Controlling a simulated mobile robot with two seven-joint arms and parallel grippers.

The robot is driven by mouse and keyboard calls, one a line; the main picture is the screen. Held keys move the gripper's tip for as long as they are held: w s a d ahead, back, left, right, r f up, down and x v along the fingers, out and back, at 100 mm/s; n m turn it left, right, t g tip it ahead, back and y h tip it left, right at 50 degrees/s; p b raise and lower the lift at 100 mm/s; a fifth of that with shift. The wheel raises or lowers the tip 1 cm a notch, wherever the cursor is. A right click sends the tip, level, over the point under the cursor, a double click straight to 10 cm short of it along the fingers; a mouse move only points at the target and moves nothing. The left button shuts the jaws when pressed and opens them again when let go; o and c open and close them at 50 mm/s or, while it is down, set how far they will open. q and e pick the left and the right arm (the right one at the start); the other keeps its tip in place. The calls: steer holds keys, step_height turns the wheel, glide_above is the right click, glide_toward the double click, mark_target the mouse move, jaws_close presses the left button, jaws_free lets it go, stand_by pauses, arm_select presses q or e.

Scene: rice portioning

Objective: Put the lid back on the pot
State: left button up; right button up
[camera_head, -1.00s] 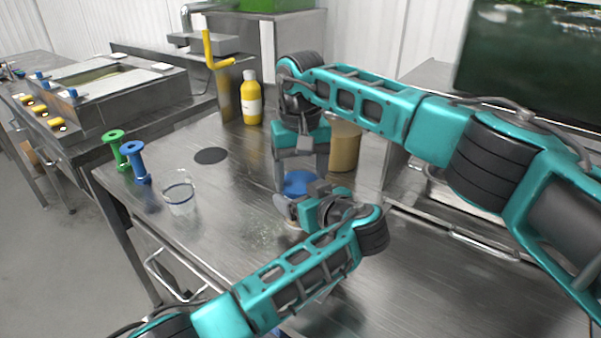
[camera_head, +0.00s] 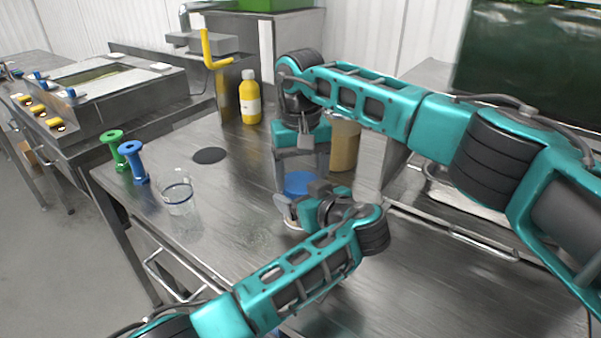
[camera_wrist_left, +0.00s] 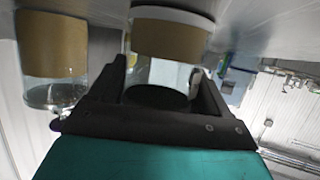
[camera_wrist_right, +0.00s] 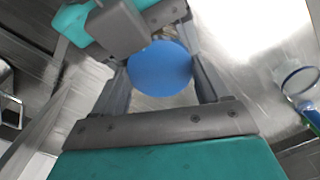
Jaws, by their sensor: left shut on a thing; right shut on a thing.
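A round blue lid (camera_head: 300,184) is between the fingers of my right gripper (camera_head: 301,180), which reaches down from above. The right wrist view shows the lid (camera_wrist_right: 160,68) flat between the fingers of my right gripper (camera_wrist_right: 162,75). My left gripper (camera_head: 300,208) is close below the lid. In the left wrist view my left gripper (camera_wrist_left: 160,80) is shut around a clear pot with brown contents (camera_wrist_left: 170,35). The arms hide most of the pot in the head view. I cannot tell whether the lid touches its rim.
A brown-filled jar (camera_head: 343,146) stands behind the grippers. The table front (camera_head: 225,245) is clear.

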arm_select(q)
steer(key=shift+w+a+r, duration=0.2)
steer(key=shift+a+r, duration=0.05)
steer(key=shift+r, duration=0.05)
arm_select(e)
steer(key=shift+s+f, duration=0.2)
steer(key=shift+f, duration=0.5)
arm_select(q)
steer(key=shift+s+d, duration=0.1)
arm_select(e)
steer(key=shift+w+d+f, duration=0.15)
steer(key=shift+f, duration=0.1)
stand_by(0.3)
steer(key=shift+r, duration=0.4)
stand_by(0.9)
steer(key=shift+s+f, duration=0.2)
steer(key=shift+f, duration=0.3)
stand_by(0.7)
steer(key=o, duration=0.7)
arm_select(q)
steer(key=shift+f, duration=0.1)
arm_select(e)
step_height(320, 180, up, 3)
steer(key=shift+w+r, duration=0.15)
steer(key=shift+r, duration=0.5)
